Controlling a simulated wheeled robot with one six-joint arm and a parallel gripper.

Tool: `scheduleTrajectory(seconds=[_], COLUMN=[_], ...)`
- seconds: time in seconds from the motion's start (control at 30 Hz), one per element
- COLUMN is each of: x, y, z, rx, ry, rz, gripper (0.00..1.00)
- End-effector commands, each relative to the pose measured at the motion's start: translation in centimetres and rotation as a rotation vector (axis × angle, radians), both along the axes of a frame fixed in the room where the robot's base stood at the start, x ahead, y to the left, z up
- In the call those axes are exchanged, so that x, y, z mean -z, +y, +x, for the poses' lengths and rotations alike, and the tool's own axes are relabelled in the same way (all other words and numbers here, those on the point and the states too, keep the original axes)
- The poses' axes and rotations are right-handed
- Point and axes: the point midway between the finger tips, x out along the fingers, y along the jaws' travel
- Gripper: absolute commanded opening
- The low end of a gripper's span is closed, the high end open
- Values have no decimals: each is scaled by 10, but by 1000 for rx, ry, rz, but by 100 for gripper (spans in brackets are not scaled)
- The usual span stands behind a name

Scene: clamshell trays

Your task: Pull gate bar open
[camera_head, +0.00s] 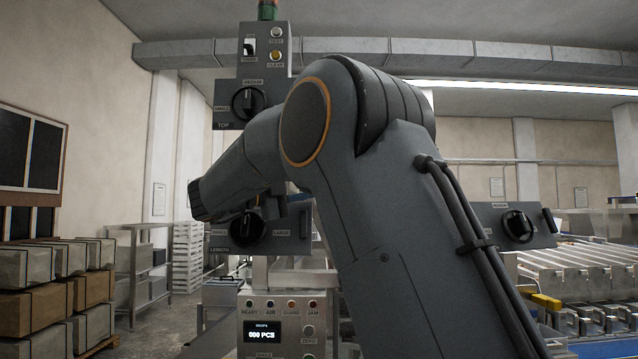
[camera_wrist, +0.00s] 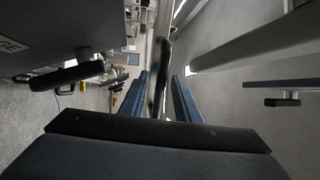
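In the wrist view, my gripper (camera_wrist: 160,92) has its two blue fingers apart. A dark upright bar-like handle (camera_wrist: 158,62) stands between them, with a narrow gap visible on each side. I cannot tell for certain that this is the gate bar, or how deep it sits between the fingers. In the head view my arm fills the middle, and my gripper's fingers are not visible there; no gate bar can be made out.
In the head view, a control box (camera_head: 268,318), a dial panel (camera_head: 522,212) and a conveyor (camera_head: 600,315) stand around my arm. Stacked boxes (camera_head: 40,305) are at left.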

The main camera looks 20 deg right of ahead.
Motion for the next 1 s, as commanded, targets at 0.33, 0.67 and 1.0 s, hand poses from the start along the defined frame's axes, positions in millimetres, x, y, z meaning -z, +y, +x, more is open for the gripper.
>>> scheduleTrajectory(seconds=[0.33,0.67,1.0], x=[9,15,14], y=[34,73,76], z=[-2,-7,-8], rx=[-2,1,1], ry=[-2,0,0], rz=[0,0,0], gripper=[30,30,24])
